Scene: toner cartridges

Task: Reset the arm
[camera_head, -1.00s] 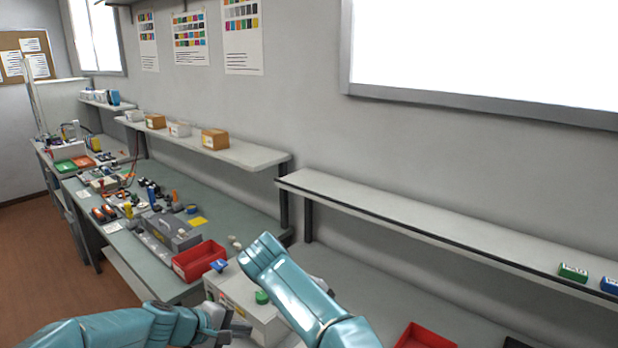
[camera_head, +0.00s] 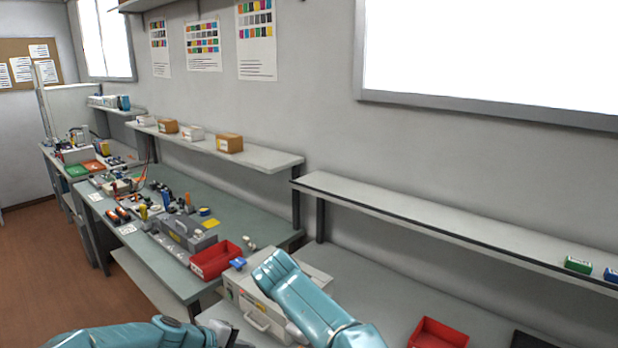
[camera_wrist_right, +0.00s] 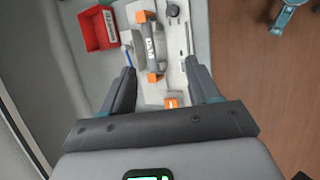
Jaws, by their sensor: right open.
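My right arm (camera_head: 315,305) reaches in over the bench in the head view, and its gripper is hidden there behind the arm. In the right wrist view my right gripper (camera_wrist_right: 160,68) is open, its two dark fingers spread wide with nothing held between them. Below and beyond the fingers is a pale case or board with a dark grey, orange-ended piece (camera_wrist_right: 149,45) on it. My left arm (camera_head: 130,336) lies along the bottom edge of the head view. Its gripper (camera_head: 230,338) is small, dark and partly cut off, so its jaws cannot be read.
A pale case with a handle (camera_head: 240,298) stands beside my right arm. A red bin (camera_head: 216,258) and a grey toolbox (camera_head: 180,232) sit on the bench to the left. Another red bin (camera_head: 437,333) is at lower right. A long shelf (camera_head: 420,222) runs along the wall.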

